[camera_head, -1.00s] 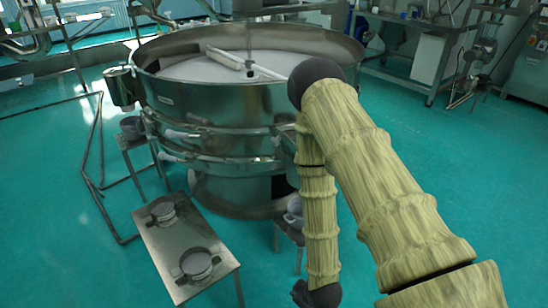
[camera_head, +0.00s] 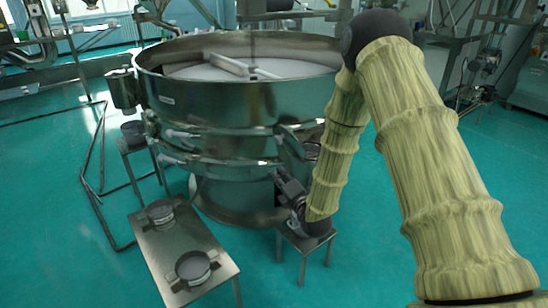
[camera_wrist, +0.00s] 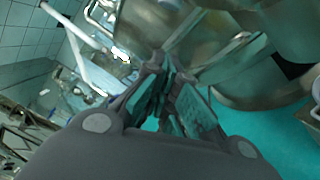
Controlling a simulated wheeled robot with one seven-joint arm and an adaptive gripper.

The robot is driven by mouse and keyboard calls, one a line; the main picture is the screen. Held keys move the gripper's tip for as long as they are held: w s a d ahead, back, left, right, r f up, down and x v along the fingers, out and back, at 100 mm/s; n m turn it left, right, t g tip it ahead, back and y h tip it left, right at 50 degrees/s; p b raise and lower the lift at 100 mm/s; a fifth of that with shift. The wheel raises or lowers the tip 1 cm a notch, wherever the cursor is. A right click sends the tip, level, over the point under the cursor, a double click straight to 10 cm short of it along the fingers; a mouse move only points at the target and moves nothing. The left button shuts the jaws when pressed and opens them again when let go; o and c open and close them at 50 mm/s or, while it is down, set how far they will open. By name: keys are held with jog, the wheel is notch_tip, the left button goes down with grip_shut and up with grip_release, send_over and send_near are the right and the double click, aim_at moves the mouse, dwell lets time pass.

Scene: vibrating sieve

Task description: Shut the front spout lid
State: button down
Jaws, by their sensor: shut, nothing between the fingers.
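The vibrating sieve (camera_head: 225,115) is a large round steel drum with stacked rings. A grey angled piece (camera_head: 291,142) sticks out from its front right side; it looks like the front spout with its lid, but I cannot tell lid from spout. My gripper (camera_head: 281,178) is below this piece, beside the drum's lower wall and pointing toward it. In the wrist view my gripper (camera_wrist: 168,68) is in front of the blurred steel wall of the sieve (camera_wrist: 240,65). Its fingers are shut with nothing between them. No lid is clear in the wrist view.
A small stool (camera_head: 306,241) stands under my gripper, with a dark container partly hidden on it. Another stool (camera_head: 135,144) with a pot stands at left. The green floor between is clear.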

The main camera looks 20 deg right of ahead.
jog(key=w+d+r+p, duration=0.1)
jog(key=w+r+p, duration=0.1)
jog(key=w, duration=0.9)
jog(key=shift+w+d+r, duration=0.15)
jog(key=shift+d+r, duration=0.1)
jog(key=shift+d, duration=0.15)
jog(key=shift+r, duration=0.15)
